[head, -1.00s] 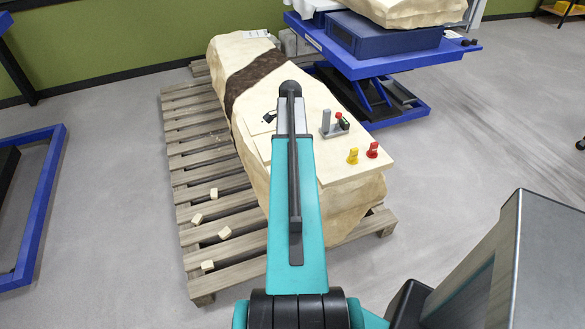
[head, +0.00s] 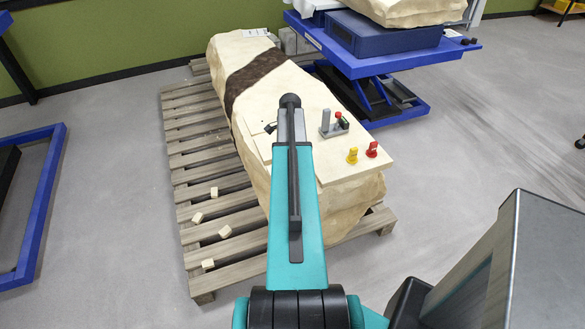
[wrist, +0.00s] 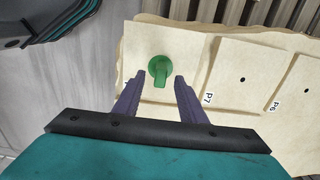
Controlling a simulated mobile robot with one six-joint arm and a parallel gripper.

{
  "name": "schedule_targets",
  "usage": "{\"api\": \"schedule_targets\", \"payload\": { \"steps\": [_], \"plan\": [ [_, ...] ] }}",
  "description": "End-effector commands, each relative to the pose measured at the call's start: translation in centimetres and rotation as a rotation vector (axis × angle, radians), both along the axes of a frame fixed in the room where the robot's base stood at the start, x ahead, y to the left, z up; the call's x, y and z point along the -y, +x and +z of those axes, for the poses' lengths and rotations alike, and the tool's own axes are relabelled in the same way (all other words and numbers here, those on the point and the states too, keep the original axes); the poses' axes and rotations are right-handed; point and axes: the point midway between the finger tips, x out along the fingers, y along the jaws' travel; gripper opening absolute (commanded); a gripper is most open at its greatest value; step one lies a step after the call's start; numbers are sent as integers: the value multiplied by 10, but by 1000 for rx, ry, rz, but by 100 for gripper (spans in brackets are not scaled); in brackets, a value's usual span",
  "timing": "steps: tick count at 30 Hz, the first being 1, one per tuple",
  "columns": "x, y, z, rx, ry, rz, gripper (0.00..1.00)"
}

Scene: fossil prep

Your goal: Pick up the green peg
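The green peg (wrist: 160,70) stands on a pale stone-coloured plate in the wrist view, with a round base and a raised grip part. My gripper (wrist: 159,77) is open, its two purple fingers pointing at the peg, one to each side. The peg lies at and just beyond the fingertips, and I cannot tell whether they touch it. In the head view my arm hides the gripper's fingers and this peg.
A yellow peg (head: 352,156), a red peg (head: 371,150) and a grey fixture (head: 328,130) with red and dark green parts stand on the stone block (head: 340,170). The block lies on a wooden pallet (head: 195,160). Plates labelled P7 (wrist: 235,75) and P6 (wrist: 295,95) lie right of the peg.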

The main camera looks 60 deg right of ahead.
Motion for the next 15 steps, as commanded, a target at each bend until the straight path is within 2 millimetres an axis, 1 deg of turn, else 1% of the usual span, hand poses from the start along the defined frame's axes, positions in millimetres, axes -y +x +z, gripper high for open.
{"api": "schedule_targets", "payload": {
  "steps": [5,15],
  "plan": [
    [0,-1,-12,-1,2,0,38],
    [1,-1,-42,-1,1,0,38]
  ]
}}
